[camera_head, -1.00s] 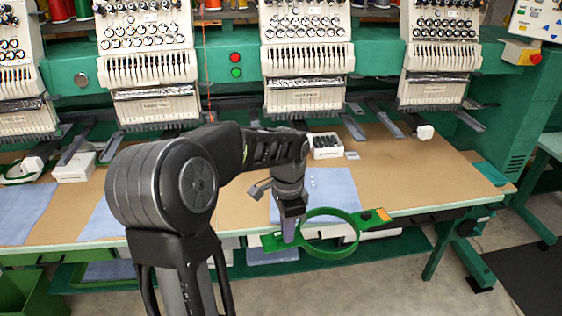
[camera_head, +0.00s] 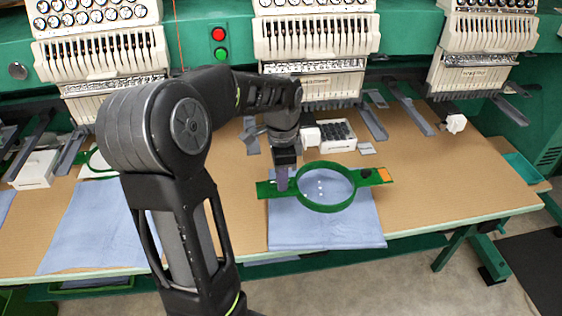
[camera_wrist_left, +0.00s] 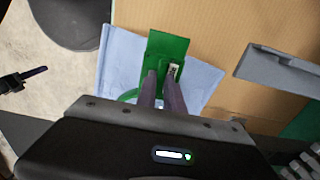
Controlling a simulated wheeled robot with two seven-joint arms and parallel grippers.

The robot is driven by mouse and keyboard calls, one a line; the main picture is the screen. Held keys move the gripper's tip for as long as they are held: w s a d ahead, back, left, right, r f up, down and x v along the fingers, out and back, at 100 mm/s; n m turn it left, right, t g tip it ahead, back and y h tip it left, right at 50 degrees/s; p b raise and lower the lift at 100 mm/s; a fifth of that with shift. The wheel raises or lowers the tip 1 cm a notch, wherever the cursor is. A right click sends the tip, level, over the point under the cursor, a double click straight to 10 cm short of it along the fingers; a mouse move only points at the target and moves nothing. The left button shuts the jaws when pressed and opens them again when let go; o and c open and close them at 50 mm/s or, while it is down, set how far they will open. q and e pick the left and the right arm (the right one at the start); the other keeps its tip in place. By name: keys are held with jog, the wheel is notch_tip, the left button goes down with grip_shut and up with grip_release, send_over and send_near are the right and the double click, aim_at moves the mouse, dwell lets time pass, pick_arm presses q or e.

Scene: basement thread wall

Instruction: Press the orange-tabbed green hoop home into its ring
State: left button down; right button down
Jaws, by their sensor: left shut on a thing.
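The green hoop (camera_head: 303,200) is a round ring with a flat tab at each side and an orange patch (camera_head: 383,175) on its right tab. My left gripper (camera_head: 282,184) is shut on the hoop's left tab, which also shows in the left wrist view (camera_wrist_left: 168,48). The hoop is over a blue cloth (camera_head: 345,232) with small white dots; I cannot tell whether it touches it. No separate ring shows under the hoop. A dark gripper-like part (camera_wrist_left: 22,78) at the left of the wrist view looks like my right gripper.
A white box of dark small parts (camera_head: 337,136) stands behind the hoop. Embroidery machine heads (camera_head: 316,85) and grey arms (camera_head: 372,122) line the back. Another blue cloth (camera_head: 95,235) lies at left. The brown tabletop (camera_head: 450,185) is clear at right.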

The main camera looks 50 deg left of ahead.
aim_at(281, 209)
pick_arm(q)
jog(key=shift+s+d, duration=0.1)
dwell(0.3)
notch_tip(281, 209, down, 4)
jog(key=b, duration=0.3)
jog(key=shift+f+b, duration=0.6)
jog(key=shift+f, duration=0.65)
dwell(1.1)
jog(key=shift+f+b, duration=0.25)
jog(key=shift+b, duration=0.15)
jog(key=shift+f, duration=0.5)
dwell(1.3)
jog(key=c, duration=1.4)
grip_release()
